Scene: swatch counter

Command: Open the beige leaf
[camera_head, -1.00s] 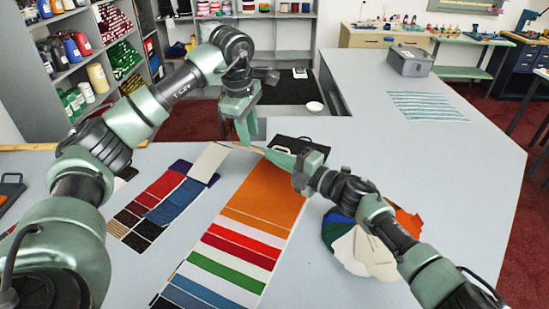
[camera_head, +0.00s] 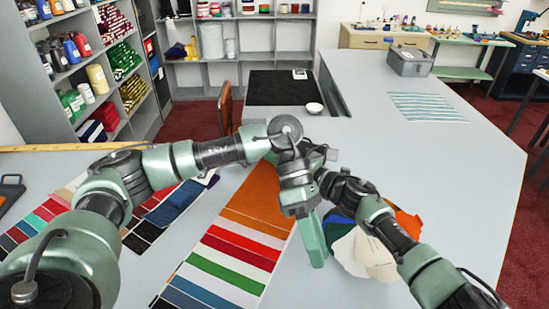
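The fan of coloured leaves lies on the counter at right of centre. Its beige leaf (camera_head: 377,260) points toward the front, with a white leaf (camera_head: 345,254) to its left, blue and green leaves (camera_head: 337,227) behind, and an orange leaf (camera_head: 409,222) at the right. My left gripper (camera_head: 318,262) points down just left of the white leaf; its fingers overlap in view, so I cannot tell whether they are open. No leaf shows between them. My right arm crosses above the fan from the right; its gripper is hidden behind my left gripper and wrist.
A long card of colour stripes (camera_head: 235,262) lies left of the fan, with more swatch cards (camera_head: 40,222) further left. A white bowl (camera_head: 314,108), a grey box (camera_head: 410,61) and a striped cloth (camera_head: 428,107) stand or lie further back. The counter right of the fan is clear.

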